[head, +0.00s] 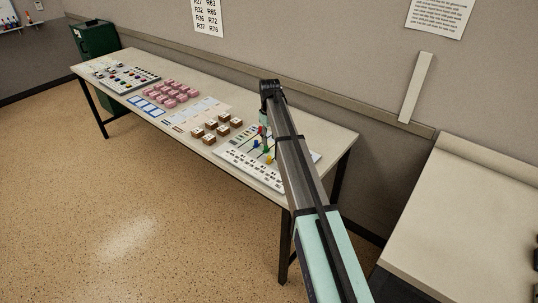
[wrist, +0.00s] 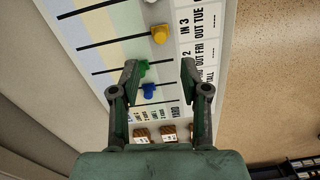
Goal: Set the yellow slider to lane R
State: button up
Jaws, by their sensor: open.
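In the head view the yellow slider (head: 269,160) shows beside my arm, near the board's front label strip. My gripper (wrist: 160,68) is open and empty above the board. The yellow slider lies beyond its fingertips, toward the top of the picture. A green slider (wrist: 144,66) and a blue slider (wrist: 149,90) show between the fingers. I cannot make out a lane R mark.
A white knob (wrist: 151,1) shows at the wrist view's top edge. Printed labels (wrist: 196,32) run along the board's right side. In the head view, brown blocks (head: 211,131) and pink blocks (head: 172,93) stand left on the table. The wall (head: 330,50) rises behind it.

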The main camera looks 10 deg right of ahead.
aim_at(269, 159)
notch_tip(269, 159, down, 10)
jog(key=shift+f+p, duration=0.2)
jog(key=shift+p, duration=1.05)
grip_shut()
